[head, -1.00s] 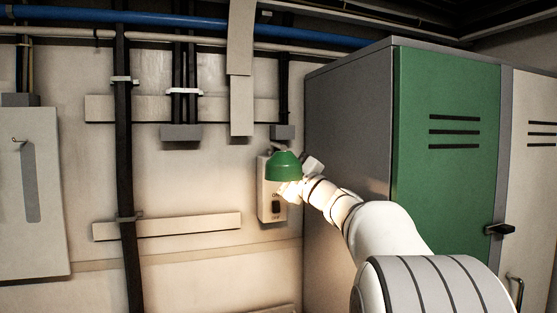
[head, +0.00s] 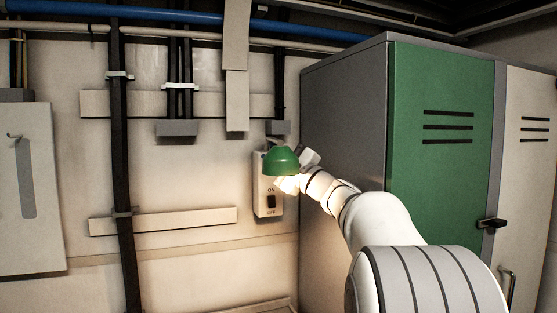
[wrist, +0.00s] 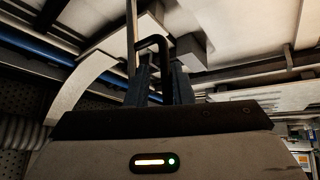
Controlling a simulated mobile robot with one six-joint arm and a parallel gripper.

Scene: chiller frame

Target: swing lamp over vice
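The lamp (head: 281,161) has a green dome shade and is lit, throwing warm light on the wall below it. It hangs in front of a wall switch box, near the grey cabinet side. My gripper (head: 287,183) is at the lamp, partly hidden by the shade and glare. In the wrist view, the two dark fingers of my gripper (wrist: 160,85) stand a little apart. A thin black loop (wrist: 154,41) rises between them; whether they press on it is unclear. No vice shows in either view.
The switch box (head: 267,205) marked ON and OFF is on the wall behind. A grey cabinet with a green door (head: 440,185) stands close on the right. A black vertical conduit (head: 122,160) and a blue pipe (head: 180,20) run along the wall.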

